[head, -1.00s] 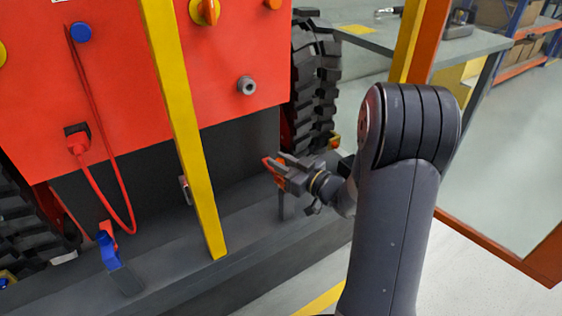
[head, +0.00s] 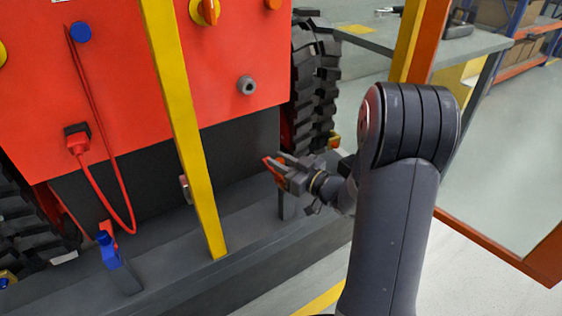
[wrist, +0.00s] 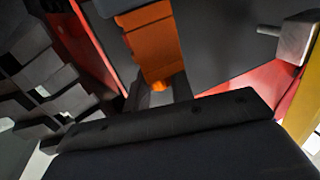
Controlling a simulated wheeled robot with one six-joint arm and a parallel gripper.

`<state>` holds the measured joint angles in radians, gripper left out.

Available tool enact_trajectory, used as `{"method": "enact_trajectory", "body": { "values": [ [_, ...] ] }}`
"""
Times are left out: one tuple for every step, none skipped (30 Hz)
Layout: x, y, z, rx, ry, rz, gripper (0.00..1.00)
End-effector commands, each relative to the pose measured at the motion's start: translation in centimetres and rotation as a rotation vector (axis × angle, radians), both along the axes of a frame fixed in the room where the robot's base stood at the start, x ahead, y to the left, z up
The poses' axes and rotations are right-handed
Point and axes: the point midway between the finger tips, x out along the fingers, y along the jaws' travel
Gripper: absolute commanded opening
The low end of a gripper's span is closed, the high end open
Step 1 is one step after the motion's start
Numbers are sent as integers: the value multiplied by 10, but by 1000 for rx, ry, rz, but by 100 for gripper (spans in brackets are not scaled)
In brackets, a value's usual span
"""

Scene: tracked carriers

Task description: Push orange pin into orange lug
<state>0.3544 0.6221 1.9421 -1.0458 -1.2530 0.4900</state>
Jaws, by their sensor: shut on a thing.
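My gripper (head: 286,171) is at the right front of the red machine, beside the top of a grey post. It is shut on an orange piece, taken as the orange pin (wrist: 160,84), whose rounded end shows between the fingers in the wrist view. A wider orange block (wrist: 152,45) lies directly beyond it, in line with the fingers. I cannot tell where pin and lug meet, or how deep the pin sits. In the head view the orange part (head: 272,170) is small and partly covered by the fingers.
A yellow upright bar (head: 182,120) stands left of my gripper. A blue lug (head: 108,250) on another post is at lower left. The red panel (head: 240,60) with a grey knob rises above.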

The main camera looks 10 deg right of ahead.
Motion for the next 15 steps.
{"method": "enact_trajectory", "body": {
  "values": [
    [0, 0, -1, 0, 0, 0, 0],
    [0, 0, -2, 0, 0, 0, 0],
    [0, 0, -2, 0, 0, 0, 0],
    [0, 0, -3, 0, 0, 0, 0],
    [0, 0, -4, 0, 0, 0, 0],
    [0, 0, -5, 0, 0, 0, 0],
    [0, 0, -5, 0, 0, 0, 0],
    [0, 0, -6, 0, 0, 0, 0],
    [0, 0, -7, 0, 0, 0, 0],
    [0, 0, -7, 0, 0, 0, 0],
    [0, 0, -8, 0, 0, 0, 0],
    [0, 0, -7, 0, 0, 0, 25],
    [0, 0, -7, 0, 0, 0, 28],
    [0, 0, -7, 0, 0, 0, 30],
    [0, 0, -7, 0, 0, 0, 33]
  ]
}}
